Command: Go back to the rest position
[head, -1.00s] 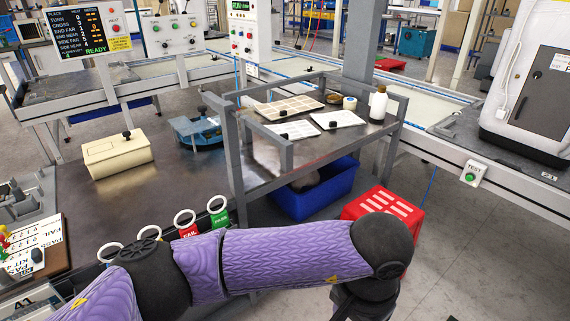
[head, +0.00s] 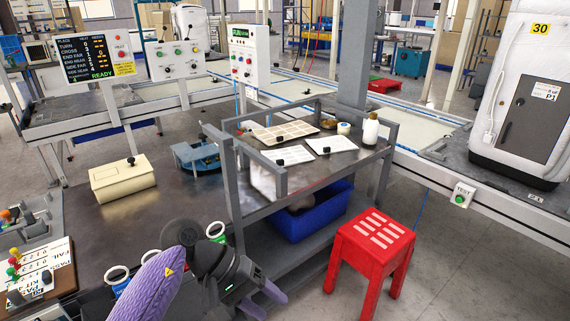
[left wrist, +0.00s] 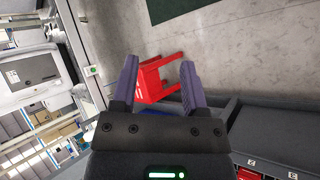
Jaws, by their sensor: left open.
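My left gripper (head: 265,301) is at the bottom middle of the head view, at the end of my purple-sleeved left arm. Its two purple fingers are apart with nothing between them. In the left wrist view the fingers (left wrist: 158,68) are spread, and the red stool (left wrist: 155,80) shows beyond them, on the floor. In the head view the red stool (head: 374,240) stands to the right of the gripper, apart from it. My right gripper is not in view.
A grey shelf cart (head: 330,165) carries white trays and a white bottle (head: 370,130). A blue bin (head: 312,215) sits on its lower level. The dark table (head: 110,225) holds a cream box (head: 123,180) and a blue fixture (head: 197,158). Floor (head: 480,260) is free at right.

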